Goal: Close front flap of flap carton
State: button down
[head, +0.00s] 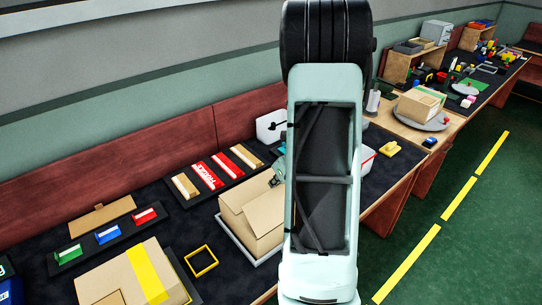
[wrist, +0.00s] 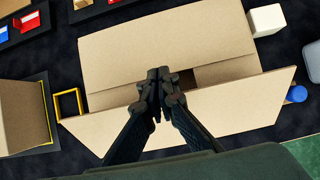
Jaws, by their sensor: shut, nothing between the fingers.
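The flap carton (head: 258,214) is a plain brown box on the near worktop, partly hidden by my arm in the head view. In the wrist view, a broad brown top panel (wrist: 165,38) covers its far part. The front flap (wrist: 225,108) spreads out on the near side, tilted open, with a dark gap (wrist: 188,79) between it and the top panel. My gripper (wrist: 160,73) is shut and empty, over the middle of the front flap's inner edge. I cannot tell whether it touches the cardboard. In the head view my arm hides most of the gripper.
A taped carton (head: 125,278) stands at the lower left, with a yellow square frame (head: 201,261) between the boxes. A white cube (wrist: 267,20) and a blue round object (wrist: 297,94) lie right of the carton. Trays with coloured blocks line the back.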

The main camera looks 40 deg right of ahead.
notch_tip(320, 180, up, 11)
jog(key=w+p, duration=0.2)
jog(key=s+d+t+b, duration=0.2)
jog(key=s+b, duration=0.8)
jog(key=s, duration=0.6)
jog(key=b+x, duration=0.2)
jog(key=x, duration=1.1)
jog(key=shift+w+a+f, duration=0.2)
jog(key=shift+w+f, duration=0.05)
jog(key=shift+w, duration=0.1)
jog(key=shift+w+a+r+p, duration=0.1)
jog(key=shift+w+r+p, duration=0.1)
jog(key=shift+p, duration=0.6)
jog(key=shift+f, duration=0.2)
jog(key=shift+p, duration=0.45)
